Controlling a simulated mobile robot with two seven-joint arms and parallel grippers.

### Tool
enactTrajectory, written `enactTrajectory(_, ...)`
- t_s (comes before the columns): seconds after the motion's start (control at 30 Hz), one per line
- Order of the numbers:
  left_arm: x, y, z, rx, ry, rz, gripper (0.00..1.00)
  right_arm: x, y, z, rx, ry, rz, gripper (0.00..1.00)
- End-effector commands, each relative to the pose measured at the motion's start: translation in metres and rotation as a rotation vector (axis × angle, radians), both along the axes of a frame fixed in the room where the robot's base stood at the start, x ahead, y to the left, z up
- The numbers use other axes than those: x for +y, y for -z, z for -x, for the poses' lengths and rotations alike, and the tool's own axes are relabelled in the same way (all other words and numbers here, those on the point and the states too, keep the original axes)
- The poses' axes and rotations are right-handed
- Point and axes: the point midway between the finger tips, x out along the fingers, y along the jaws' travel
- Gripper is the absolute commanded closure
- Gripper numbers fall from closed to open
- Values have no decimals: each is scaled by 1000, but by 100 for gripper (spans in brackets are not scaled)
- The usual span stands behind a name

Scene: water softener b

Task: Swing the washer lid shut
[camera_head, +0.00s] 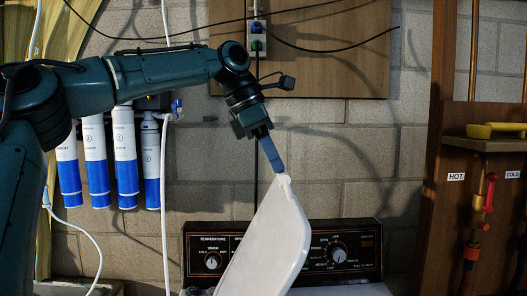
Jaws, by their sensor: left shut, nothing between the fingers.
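The white washer lid (268,245) stands raised and tilted in front of the washer's control panel (358,256). Its upper corner points up at the middle of the view. My left gripper (279,171) is shut and empty, with its blue fingertips at that upper corner. They look to touch the lid or sit just behind its edge; I cannot tell which. A bit of the white washer top (345,290) shows at the bottom edge. The washer's opening and the lid's lower edge are out of view. My right gripper is not in view.
Blue and white filter cartridges (126,158) hang on the wall behind my left arm. A wooden board with an outlet (257,38) is above. At right, a wooden frame carries a shelf with a yellow object (495,130) and a red-handled valve (490,192). A white hose hangs at left.

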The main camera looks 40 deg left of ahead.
Motion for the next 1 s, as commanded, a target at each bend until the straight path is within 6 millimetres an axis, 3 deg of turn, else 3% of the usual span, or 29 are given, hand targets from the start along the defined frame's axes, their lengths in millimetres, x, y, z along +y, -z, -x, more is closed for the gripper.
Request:
enactTrajectory(0.03, 9, 20, -2, 42, -14, -25, 100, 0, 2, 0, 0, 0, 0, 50)
enactTrajectory(0.47, 3, 16, -5, 29, -13, -22, 100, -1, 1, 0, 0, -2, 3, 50)
enactTrajectory(1.0, -30, 40, -31, 24, -12, -19, 100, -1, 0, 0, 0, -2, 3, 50)
